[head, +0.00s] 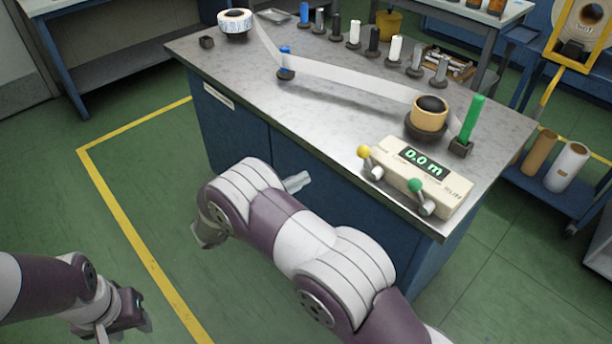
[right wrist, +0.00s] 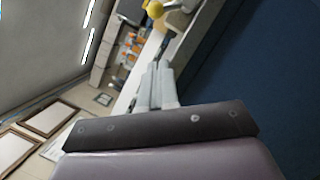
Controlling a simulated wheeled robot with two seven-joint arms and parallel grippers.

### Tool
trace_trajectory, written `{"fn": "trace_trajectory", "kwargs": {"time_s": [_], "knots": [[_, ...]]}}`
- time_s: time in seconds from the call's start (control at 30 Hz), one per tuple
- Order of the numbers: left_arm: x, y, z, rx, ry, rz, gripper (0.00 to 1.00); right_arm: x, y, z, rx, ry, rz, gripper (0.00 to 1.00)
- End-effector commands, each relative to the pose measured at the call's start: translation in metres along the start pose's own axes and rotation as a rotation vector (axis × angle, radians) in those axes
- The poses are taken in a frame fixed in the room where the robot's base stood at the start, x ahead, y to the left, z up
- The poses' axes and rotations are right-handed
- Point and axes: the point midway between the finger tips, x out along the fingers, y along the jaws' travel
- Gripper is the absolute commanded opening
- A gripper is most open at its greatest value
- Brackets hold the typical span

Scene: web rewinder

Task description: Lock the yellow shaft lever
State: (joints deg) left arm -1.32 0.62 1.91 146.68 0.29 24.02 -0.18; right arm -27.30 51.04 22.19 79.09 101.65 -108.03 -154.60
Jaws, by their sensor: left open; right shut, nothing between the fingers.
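The yellow lever (head: 364,152) has a round yellow knob and sits at the left end of the cream control box (head: 420,178) near the table's front edge. Its yellow knob also shows at the top of the right wrist view (right wrist: 154,9). My right gripper (head: 302,179) is shut and empty, just off the table's front side, left of the yellow lever and apart from it. In the right wrist view its closed fingers (right wrist: 160,66) point towards the knob. My left gripper (head: 104,334) is open and empty over the floor at the lower left, partly cut off.
A green-knobbed lever (head: 415,186) sits beside the yellow one. The box display reads 0.0 m. A tan roll (head: 428,114) and green post (head: 473,118) stand behind the box. A white web (head: 350,79) runs across the table (head: 330,128). The table's middle front is clear.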

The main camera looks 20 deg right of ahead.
Motion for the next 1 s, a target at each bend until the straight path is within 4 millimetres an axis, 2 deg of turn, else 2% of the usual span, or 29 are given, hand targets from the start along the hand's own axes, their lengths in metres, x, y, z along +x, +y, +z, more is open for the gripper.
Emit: {"fn": "trace_trajectory", "kwargs": {"time_s": [0.1,0.33,0.4,0.63,1.0], "knots": [[0.003,0.0,0.0,0.0,0.0,0.0,0.43,0.027,-0.001,0.0,-0.001,-0.003,-0.002,0.0],[0.007,0.0,0.001,0.0,0.0,0.0,0.43,0.076,-0.001,0.0,0.0,-0.001,-0.002,0.0],[0.007,0.0,0.001,0.0,0.0,0.0,0.43,0.084,0.0,0.009,0.001,-0.001,-0.001,0.0],[0.009,0.0,0.001,0.0,0.0,0.0,0.43,0.1,0.0,0.026,0.0,0.001,0.0,0.0],[0.009,0.0,0.001,0.0,0.0,0.0,0.43,0.102,0.0,0.028,0.001,0.001,0.0,0.0]]}}
